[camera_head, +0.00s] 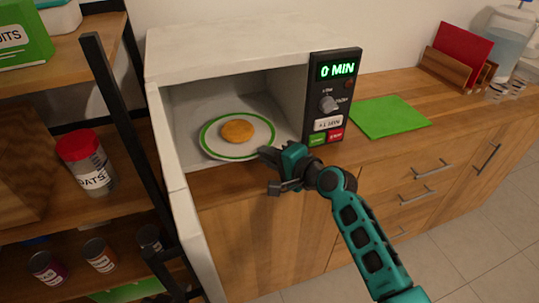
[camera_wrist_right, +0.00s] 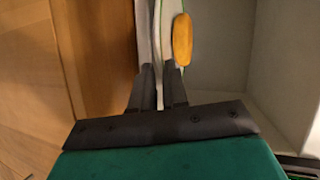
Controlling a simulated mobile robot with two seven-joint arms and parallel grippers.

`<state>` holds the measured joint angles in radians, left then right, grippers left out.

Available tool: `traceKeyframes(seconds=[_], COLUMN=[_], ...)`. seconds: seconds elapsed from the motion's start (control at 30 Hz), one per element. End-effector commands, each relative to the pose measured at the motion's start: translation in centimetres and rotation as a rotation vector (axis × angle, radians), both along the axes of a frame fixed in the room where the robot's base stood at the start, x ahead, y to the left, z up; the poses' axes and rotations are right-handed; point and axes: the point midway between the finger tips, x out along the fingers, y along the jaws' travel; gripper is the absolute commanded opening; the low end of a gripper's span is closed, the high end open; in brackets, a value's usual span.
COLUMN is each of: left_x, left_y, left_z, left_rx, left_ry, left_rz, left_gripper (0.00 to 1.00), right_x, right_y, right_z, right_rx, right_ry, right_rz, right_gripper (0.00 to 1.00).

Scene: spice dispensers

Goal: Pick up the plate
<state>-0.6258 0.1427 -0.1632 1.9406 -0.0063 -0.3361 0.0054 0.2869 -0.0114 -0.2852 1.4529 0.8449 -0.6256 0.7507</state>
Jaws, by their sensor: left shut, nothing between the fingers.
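The plate (camera_head: 210,147) is white with a green ring and carries a round orange-brown food item (camera_head: 237,130). It is inside the open white microwave, near its front opening. My right gripper (camera_head: 268,158) is at the plate's front right rim. In the right wrist view the plate (camera_wrist_right: 181,78) shows nearly edge-on with the food (camera_wrist_right: 182,40) on it. The two fingers of the right gripper (camera_wrist_right: 158,82) are close together, with the plate's rim between them. My left gripper is not in view.
The microwave (camera_head: 215,55) has side walls close around the plate; its control panel (camera_head: 333,95) stands right of the opening. A green board (camera_head: 390,117) lies on the counter. A dark shelf post (camera_head: 115,110) and an oats jar (camera_head: 87,165) are at left.

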Motion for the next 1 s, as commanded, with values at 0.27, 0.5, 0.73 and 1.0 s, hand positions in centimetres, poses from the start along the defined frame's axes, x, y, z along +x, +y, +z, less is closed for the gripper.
traceKeyframes(seconds=[0.27, 0.5, 0.73, 1.0], left_x=[0.1, 0.1, 0.1, 0.1], left_y=[0.0, 0.0, 0.0, 0.0], left_z=[0.1, 0.1, 0.8, 1.4], left_rx=[0.001, 0.001, 0.001, 0.001], left_ry=[-0.003, -0.003, -0.002, -0.002], left_rz=[0.000, 0.000, 0.000, 0.000], left_gripper=[0.00, 0.00, 0.00, 0.00], right_x=[0.0, -0.1, -2.2, -6.3], right_y=[0.0, -0.2, -2.0, -5.7], right_z=[0.0, 0.1, 1.0, 2.5], right_rx=[0.001, 0.001, -0.001, -0.002], right_ry=[0.000, 0.000, -0.001, 0.000], right_rz=[0.000, -0.001, -0.002, -0.002], right_gripper=[0.35, 0.35, 0.35, 0.35])
